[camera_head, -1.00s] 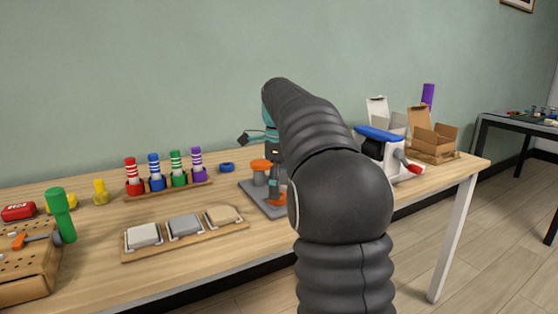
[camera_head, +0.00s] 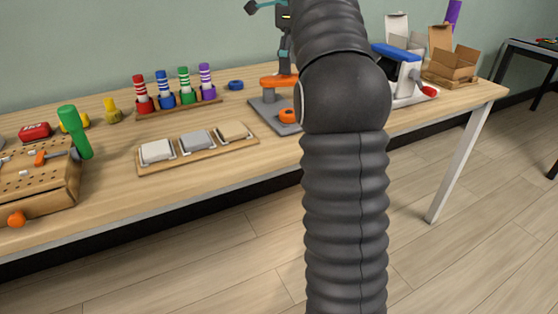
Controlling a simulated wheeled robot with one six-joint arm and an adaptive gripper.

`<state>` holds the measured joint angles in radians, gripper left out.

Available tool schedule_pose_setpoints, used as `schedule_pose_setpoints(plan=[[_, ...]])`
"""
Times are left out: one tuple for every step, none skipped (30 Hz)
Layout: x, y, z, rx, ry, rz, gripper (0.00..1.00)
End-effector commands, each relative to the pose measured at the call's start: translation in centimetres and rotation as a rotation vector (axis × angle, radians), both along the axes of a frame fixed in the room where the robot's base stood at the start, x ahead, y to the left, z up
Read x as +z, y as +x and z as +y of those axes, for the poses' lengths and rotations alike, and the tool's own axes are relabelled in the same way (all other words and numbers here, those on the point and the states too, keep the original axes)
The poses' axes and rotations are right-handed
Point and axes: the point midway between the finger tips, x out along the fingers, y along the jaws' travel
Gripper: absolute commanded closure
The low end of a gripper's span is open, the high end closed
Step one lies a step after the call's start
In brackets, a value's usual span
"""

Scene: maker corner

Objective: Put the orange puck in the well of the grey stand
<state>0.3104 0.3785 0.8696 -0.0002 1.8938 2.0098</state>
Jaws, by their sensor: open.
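The grey stand (camera_head: 257,108) is on the table right of centre, with a flat grey base, a post and an orange top piece (camera_head: 276,82). A small round orange piece with a darker middle, likely the orange puck (camera_head: 286,116), sits low at the front right of the base, partly behind my arm. I cannot tell whether it is in the well, which I cannot make out. My gripper (camera_head: 284,66) is above the stand, apart from the round orange piece. It is open with nothing seen in it, and its fingers are small and partly hidden.
Left of the stand are a rack of coloured cylinders (camera_head: 180,105), a blue ring (camera_head: 236,85) and a board with three pads (camera_head: 197,151). Farther left is a pegboard block (camera_head: 40,190) with a green-handled tool. A blue-topped device (camera_head: 405,75) and cardboard boxes (camera_head: 450,65) stand right.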

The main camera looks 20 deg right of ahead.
Motion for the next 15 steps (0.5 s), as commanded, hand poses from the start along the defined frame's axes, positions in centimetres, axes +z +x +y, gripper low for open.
schedule_pose_setpoints(plan=[[0.1,-0.1,0.1,0.010,-0.001,-0.003,0.26],[0.1,-0.2,0.3,0.024,-0.002,-0.006,0.26],[0.2,-0.5,0.6,0.050,-0.004,-0.012,0.26],[0.3,-0.8,0.9,0.079,-0.006,-0.017,0.26],[0.3,-1.1,1.3,0.115,-0.010,-0.025,0.26],[0.4,-1.7,1.9,0.173,-0.014,-0.036,0.26],[0.4,-2.1,2.5,0.225,-0.019,-0.047,0.26],[0.4,-2.7,3.0,0.281,-0.025,-0.058,0.26],[0.3,-3.5,3.8,0.362,-0.034,-0.072,0.26],[0.1,-4.2,4.4,0.424,-0.042,-0.084,0.26],[-0.1,-4.8,5.0,0.488,-0.049,-0.094,0.26],[-0.3,-5.7,5.8,0.571,-0.062,-0.110,0.26],[-0.6,-6.4,6.4,0.634,-0.072,-0.120,0.26],[-0.9,-7.2,6.9,0.696,-0.081,-0.130,0.26],[-1.3,-8.2,7.7,0.779,-0.097,-0.144,0.26]])
